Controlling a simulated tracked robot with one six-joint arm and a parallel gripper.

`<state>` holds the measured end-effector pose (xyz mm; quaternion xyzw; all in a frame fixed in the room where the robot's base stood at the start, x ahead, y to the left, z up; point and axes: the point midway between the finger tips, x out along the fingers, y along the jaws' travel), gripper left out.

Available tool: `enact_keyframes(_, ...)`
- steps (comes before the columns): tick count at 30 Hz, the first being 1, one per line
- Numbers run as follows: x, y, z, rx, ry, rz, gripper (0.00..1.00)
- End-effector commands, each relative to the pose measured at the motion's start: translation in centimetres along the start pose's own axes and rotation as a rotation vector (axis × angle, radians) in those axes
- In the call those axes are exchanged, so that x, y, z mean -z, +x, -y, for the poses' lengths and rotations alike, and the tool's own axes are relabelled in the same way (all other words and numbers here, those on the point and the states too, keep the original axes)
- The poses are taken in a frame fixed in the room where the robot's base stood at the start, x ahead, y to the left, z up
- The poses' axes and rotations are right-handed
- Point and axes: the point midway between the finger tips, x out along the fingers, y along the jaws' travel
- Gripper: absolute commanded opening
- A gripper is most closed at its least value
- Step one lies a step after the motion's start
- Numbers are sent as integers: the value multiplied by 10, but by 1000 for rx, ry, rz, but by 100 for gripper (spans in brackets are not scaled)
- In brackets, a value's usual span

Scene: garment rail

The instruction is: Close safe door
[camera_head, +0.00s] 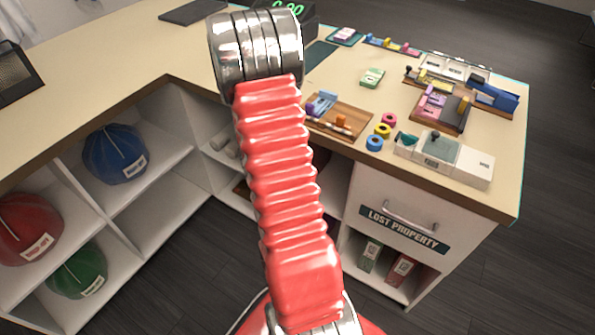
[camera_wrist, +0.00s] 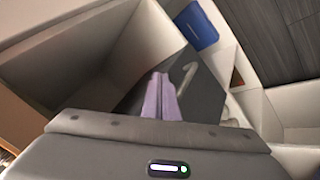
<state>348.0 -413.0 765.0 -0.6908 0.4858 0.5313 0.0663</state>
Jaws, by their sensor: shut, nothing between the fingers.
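In the wrist view, a dark grey panel with a pale curved handle, which looks like the safe door (camera_wrist: 207,98), stands inside a white shelf compartment. It appears at an angle; whether it is latched or ajar cannot be told. The purple fingertips of my gripper (camera_wrist: 160,97) are together and empty, in front of the panel and just left of the handle. Whether they touch the panel is unclear. In the head view, my red arm blocks the middle, and neither my gripper nor the safe can be made out there.
White shelf walls (camera_wrist: 98,62) close in on the left of the gripper. A blue object (camera_wrist: 195,25) lies beyond. In the head view, the counter (camera_head: 345,88) holds trays and tape rolls. Caps (camera_head: 115,153) fill cubbies at left, and a lost property drawer (camera_head: 405,222) is at right.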

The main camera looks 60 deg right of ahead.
Motion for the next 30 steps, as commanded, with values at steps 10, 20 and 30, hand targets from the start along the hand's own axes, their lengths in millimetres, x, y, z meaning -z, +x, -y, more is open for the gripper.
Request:
enact_keyframes(10,-8,-36,-15,1,0,-1,0)
enact_keyframes(20,-15,-67,-29,1,1,0,0)
enact_keyframes(30,-19,-80,-36,0,0,2,0)
